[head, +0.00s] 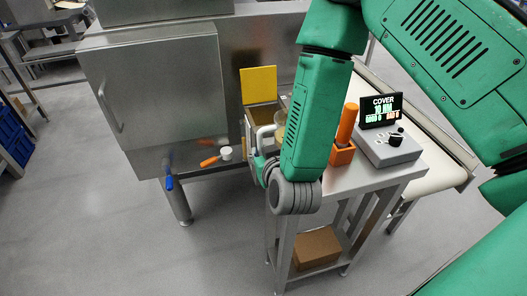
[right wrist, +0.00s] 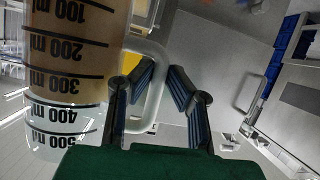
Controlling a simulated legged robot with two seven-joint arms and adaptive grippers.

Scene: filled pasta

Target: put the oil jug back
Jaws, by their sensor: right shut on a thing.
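The oil jug is a clear vessel with black millilitre marks and brownish oil inside. It fills the left of the right wrist view (right wrist: 68,75), and its white handle (right wrist: 157,100) lies between my fingers. In the head view only part of the jug (head: 279,124) and its handle (head: 262,133) show beside my green forearm. My right gripper (right wrist: 160,75) is shut on the handle. In the head view the gripper (head: 262,165) is partly covered by my wrist. What lies under the jug is hidden. My left gripper is not in view.
A steel side table (head: 372,176) carries an orange block (head: 342,154) with an orange-handled tool (head: 347,124) and a control box (head: 388,148) with a display. A raised yellow panel (head: 258,84) stands behind the jug. A steel machine (head: 155,90) is left; a conveyor (head: 432,165) is right.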

